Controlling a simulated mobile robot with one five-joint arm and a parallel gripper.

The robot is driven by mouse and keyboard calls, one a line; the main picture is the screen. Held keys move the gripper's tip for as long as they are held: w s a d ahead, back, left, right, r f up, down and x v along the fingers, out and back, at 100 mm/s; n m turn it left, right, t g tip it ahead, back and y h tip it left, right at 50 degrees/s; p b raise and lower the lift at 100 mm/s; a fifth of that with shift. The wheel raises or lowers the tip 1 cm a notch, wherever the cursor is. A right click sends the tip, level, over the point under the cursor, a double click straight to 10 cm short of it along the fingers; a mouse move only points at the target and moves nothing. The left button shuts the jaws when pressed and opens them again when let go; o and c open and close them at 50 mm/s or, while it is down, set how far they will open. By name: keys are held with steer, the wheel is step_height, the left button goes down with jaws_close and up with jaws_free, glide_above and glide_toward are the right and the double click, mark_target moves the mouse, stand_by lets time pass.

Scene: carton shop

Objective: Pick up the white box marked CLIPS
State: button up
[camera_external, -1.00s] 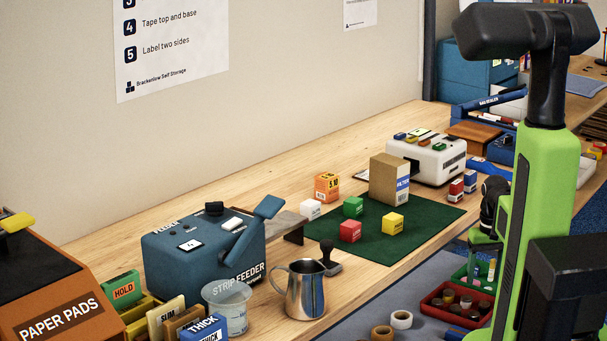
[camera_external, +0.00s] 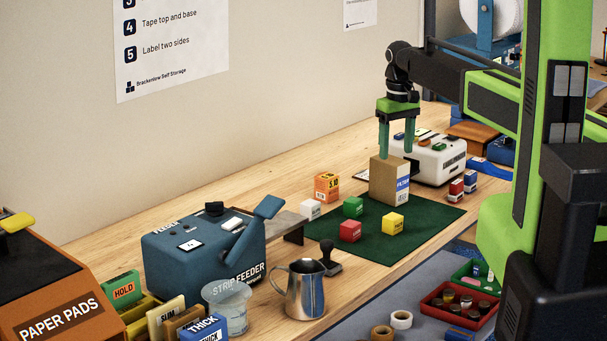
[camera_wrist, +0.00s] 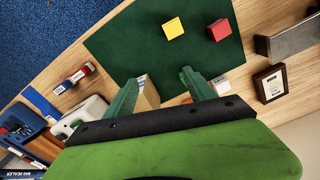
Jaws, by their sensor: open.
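A small white box (camera_external: 310,209) stands near the left edge of the green mat, beside the grey strip feeder outlet; its lettering is too small to read. My gripper (camera_external: 396,150) is open and points down, well to the right of the white box. Its green fingers are around or just above the top of a tan carton (camera_external: 383,180); I cannot tell whether they touch it. In the wrist view, my gripper (camera_wrist: 159,80) has its fingers apart, with part of the carton (camera_wrist: 149,95) between them.
Green (camera_external: 353,206), red (camera_external: 350,231) and yellow (camera_external: 393,223) boxes stand on the green mat (camera_external: 430,219). An orange box (camera_external: 326,187) stands just behind the white one. A steel jug (camera_external: 304,290) and blue strip feeder (camera_external: 190,255) are in front. A white machine (camera_external: 440,160) stands behind the carton.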

mark_target(311, 203)
steer(key=w+a+n, duration=0.2)
steer(key=a, duration=0.8)
steer(key=w+a+n, duration=0.2)
steer(key=w+a, duration=0.1)
steer(key=a, duration=0.8)
steer(key=f+b, duration=1.2)
steer(key=shift+s+a+f, duration=0.1)
steer(key=shift+s+f, duration=0.15)
steer(key=shift+f, duration=0.05)
step_height(311, 203, down, 5)
steer(key=b, duration=0.5)
steer(key=shift+a+f+b, duration=0.1)
steer(key=shift+f+b, duration=0.05)
steer(key=shift+b, duration=0.25)
steer(key=shift+r, duration=0.2)
steer(key=shift+c, duration=0.3)
jaws_close()
steer(key=r+p, duration=0.1)
steer(key=p, duration=0.1)
steer(key=r+p, duration=0.2)
steer(key=d+r+p, duration=0.1)
steer(key=r, duration=0.1)
steer(key=shift+r+p, duration=0.2)
steer(key=shift+p, duration=0.2)
steer(key=d+r+p, duration=0.5)
steer(key=d, duration=0.5)
steer(key=shift+s+d+r+p, duration=0.15)
steer(key=shift+d+r+p, duration=0.15)
steer(key=shift+d, duration=0.1)
